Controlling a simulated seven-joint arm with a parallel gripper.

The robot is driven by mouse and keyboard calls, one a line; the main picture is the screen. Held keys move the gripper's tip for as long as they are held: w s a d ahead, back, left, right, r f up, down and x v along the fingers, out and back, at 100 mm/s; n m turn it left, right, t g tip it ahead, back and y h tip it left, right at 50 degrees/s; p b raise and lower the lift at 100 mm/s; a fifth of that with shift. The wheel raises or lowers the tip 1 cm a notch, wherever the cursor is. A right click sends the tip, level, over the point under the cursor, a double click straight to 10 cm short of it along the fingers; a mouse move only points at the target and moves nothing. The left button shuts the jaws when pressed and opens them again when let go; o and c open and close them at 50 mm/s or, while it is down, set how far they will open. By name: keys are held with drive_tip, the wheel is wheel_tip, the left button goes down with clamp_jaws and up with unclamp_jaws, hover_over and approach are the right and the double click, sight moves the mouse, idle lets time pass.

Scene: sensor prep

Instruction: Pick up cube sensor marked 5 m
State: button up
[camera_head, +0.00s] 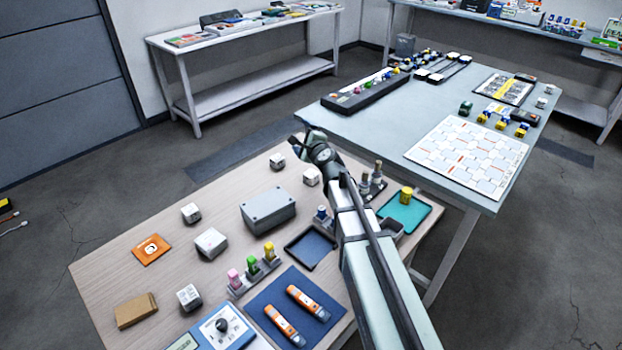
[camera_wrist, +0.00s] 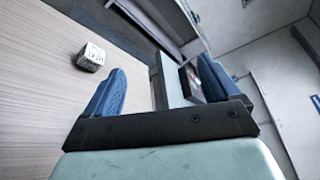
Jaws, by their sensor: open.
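Several small white cube sensors stand on the wooden table: one at the far edge (camera_head: 277,161), one beside my arm (camera_head: 311,177), one left of centre (camera_head: 191,213), a larger one (camera_head: 211,243) and one near the front (camera_head: 189,297). Their markings are too small to read, so I cannot tell which is marked 5 m. My gripper (camera_head: 303,145) is open and empty above the table's far edge, near the far cube. In the wrist view my gripper (camera_wrist: 160,88) has its blue fingers apart. A white cube with dark, unreadable marks (camera_wrist: 91,57) lies outside them, beyond the left finger.
A grey box (camera_head: 268,209) stands mid-table. Coloured connectors (camera_head: 252,266), an orange card (camera_head: 151,249), a cardboard block (camera_head: 136,311) and a blue mat (camera_head: 272,297) lie nearer. A second table (camera_head: 400,118) is at right. My arm hides part of the right side.

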drive_tip(key=s+a+f+m, duration=0.1)
drive_tip(key=s+a+m, duration=0.15)
drive_tip(key=a, duration=0.25)
drive_tip(key=m+g, duration=0.3)
drive_tip(key=m, duration=0.6)
approach(311, 174)
drive_tip(key=x, duration=0.5)
drive_tip(key=shift+d, duration=0.1)
drive_tip(key=shift+x, duration=3.8)
drive_tip(key=shift+s, duration=0.1)
drive_tip(key=shift+c, duration=0.5)
drive_tip(key=c, duration=0.9)
